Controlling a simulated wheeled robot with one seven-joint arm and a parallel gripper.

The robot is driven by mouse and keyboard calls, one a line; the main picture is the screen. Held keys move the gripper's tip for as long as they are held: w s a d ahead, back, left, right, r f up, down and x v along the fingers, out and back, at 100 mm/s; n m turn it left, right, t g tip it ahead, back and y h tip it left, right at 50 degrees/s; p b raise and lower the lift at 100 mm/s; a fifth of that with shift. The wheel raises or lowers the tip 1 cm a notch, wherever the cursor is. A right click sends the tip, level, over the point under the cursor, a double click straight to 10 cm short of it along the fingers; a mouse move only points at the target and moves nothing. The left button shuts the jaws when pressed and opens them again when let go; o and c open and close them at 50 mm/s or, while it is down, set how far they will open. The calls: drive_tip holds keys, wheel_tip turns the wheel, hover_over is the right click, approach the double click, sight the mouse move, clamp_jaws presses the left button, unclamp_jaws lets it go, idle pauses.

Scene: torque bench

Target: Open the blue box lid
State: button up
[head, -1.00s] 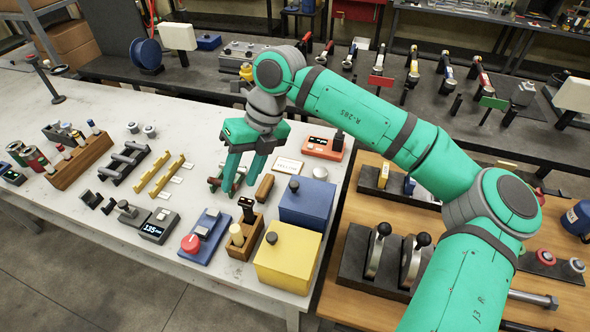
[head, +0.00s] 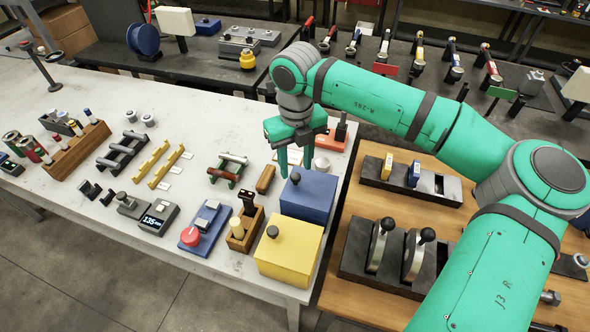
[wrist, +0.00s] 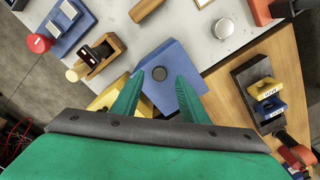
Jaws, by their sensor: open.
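My gripper (head: 295,171) is open and empty, pointing down above the lid. I cannot tell whether the fingertips are level with the knob.
A yellow box (head: 287,254) with its own knob stands just in front. A wooden block (head: 265,179) and a wooden holder (head: 245,230) are to the left. An orange device (head: 331,142) and a silver dome (head: 321,164) stand behind. A wooden table with levers (head: 395,255) is to the right.

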sight(310, 184)
wheel_tip(310, 184, down, 2)
drive_tip(key=shift+w+a+f, duration=0.1)
drive_tip(key=shift+f, duration=0.35)
clamp_jaws()
drive_tip(key=shift+r, duration=0.15)
